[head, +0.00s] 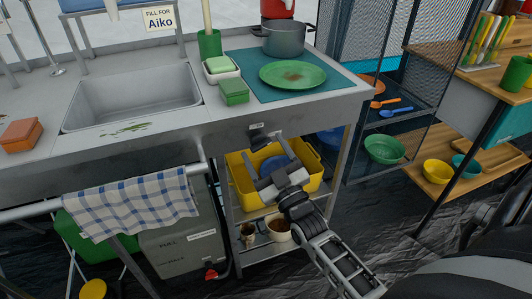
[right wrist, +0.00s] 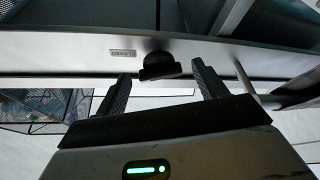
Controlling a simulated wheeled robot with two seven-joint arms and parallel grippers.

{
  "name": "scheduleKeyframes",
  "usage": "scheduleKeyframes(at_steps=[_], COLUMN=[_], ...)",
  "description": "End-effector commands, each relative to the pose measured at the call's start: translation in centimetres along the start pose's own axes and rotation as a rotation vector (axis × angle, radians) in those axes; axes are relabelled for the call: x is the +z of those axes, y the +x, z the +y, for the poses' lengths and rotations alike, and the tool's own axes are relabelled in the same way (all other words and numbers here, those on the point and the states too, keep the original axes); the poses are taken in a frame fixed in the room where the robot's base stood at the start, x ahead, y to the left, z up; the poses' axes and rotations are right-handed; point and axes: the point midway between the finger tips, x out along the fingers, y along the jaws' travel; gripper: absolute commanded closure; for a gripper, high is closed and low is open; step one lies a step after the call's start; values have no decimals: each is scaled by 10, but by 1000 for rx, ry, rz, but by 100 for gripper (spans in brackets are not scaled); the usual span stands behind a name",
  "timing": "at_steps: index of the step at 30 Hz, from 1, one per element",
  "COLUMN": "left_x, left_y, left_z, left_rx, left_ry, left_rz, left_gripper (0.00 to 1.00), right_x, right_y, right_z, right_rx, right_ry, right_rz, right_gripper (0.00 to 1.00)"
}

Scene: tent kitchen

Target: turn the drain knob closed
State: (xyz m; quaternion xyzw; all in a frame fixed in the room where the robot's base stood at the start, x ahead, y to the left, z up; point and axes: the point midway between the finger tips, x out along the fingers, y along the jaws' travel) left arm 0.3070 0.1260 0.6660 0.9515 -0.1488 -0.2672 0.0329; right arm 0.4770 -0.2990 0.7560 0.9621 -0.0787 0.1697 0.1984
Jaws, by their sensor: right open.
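The drain knob (head: 258,138) is a small black knob on the metal front face of the sink counter, under a small white label. In the right wrist view the dark knob (right wrist: 158,67) sits on the grey rail, with the label to its left. My right gripper (head: 266,160) is below and in front of the knob, fingers pointing up toward it. In the right wrist view my right gripper (right wrist: 161,72) is open, with one finger on each side of the knob; I cannot tell whether they touch it. My left gripper is not in view.
A yellow bin (head: 311,168) with blue dishes stands on the shelf behind my gripper. A checked towel (head: 130,203) hangs on a rail to the left, before a grey tank (head: 185,245). The sink basin (head: 135,97) is above left. A shelf post (head: 338,155) stands to the right.

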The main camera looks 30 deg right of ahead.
Motion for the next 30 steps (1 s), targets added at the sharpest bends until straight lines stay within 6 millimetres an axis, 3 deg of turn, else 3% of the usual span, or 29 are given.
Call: scheduleKeyframes(at_steps=[4, 9, 14, 21, 29, 30], left_x=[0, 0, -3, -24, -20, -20], left_y=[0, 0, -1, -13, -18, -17], left_z=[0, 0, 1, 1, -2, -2], left_rx=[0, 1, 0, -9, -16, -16], left_ry=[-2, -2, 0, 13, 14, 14], left_rz=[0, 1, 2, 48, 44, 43], left_gripper=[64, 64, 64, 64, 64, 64], right_x=[0, 0, -1, -2, 0, 0], right_y=[0, 0, 0, 0, -1, -1], right_z=[0, 0, -1, -3, -4, -4], right_rx=[0, 0, 19, 139, 146, 146], right_ry=[0, 0, 47, 334, 355, 355], right_rz=[0, 0, -2, -1, 0, 0], right_gripper=[32, 74, 74, 74, 74, 48])
